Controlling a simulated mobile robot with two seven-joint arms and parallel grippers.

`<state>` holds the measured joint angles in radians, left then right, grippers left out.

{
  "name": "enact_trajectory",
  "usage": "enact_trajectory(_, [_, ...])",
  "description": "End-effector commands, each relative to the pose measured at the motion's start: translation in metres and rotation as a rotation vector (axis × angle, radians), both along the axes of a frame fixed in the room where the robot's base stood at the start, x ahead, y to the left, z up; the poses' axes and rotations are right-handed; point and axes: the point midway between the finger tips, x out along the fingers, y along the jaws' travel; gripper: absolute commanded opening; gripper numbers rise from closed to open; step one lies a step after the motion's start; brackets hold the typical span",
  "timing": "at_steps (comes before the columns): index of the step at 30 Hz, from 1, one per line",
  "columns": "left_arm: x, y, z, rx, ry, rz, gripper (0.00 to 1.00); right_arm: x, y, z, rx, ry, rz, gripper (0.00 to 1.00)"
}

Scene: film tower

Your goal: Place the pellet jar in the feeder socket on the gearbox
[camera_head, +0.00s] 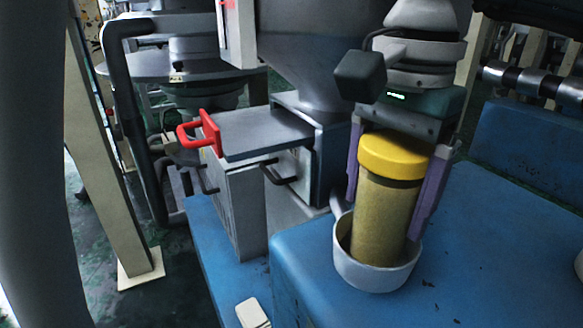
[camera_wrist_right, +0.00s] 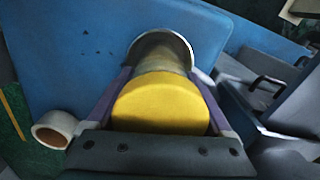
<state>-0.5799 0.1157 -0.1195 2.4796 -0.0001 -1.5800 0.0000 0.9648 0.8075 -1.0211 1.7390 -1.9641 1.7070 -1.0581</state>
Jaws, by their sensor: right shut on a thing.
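The pellet jar (camera_head: 384,212) is a tan cylinder with a yellow lid (camera_head: 396,155). It stands nearly upright with its lower end inside the feeder socket (camera_head: 375,275), a round pale metal cup on the blue gearbox (camera_head: 490,235). My right gripper (camera_head: 392,190) is shut on the jar, with a purple finger on each side of it. In the right wrist view the yellow lid (camera_wrist_right: 160,103) lies between the fingers, and the socket rim (camera_wrist_right: 185,40) shows beyond it. Whether the jar touches the socket floor is hidden. My left gripper is not in view.
A grey box with a red handle (camera_head: 205,132) and dark handles stands left of the socket, under a large grey hopper (camera_head: 310,60). A white ring-like part (camera_wrist_right: 55,129) shows in the right wrist view.

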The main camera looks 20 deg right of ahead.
Motion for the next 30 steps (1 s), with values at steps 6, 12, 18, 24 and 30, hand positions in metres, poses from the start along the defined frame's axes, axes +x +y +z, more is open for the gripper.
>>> enact_trajectory(6, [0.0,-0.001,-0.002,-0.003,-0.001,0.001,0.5,0.001,0.0,-0.001,0.001,-0.003,0.0,0.07])
enact_trajectory(12, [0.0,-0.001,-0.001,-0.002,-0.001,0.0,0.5,0.0,0.0,-0.001,0.0,-0.001,0.0,1.0])
enact_trajectory(18, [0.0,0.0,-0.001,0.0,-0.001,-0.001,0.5,0.0,0.0,0.0,0.0,-0.001,0.0,1.0])
enact_trajectory(24, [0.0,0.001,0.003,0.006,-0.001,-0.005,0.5,0.002,0.0,0.017,0.001,-0.007,0.0,1.0])
enact_trajectory(30, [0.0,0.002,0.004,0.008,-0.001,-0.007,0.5,0.001,0.0,0.062,0.001,-0.009,0.001,1.0])
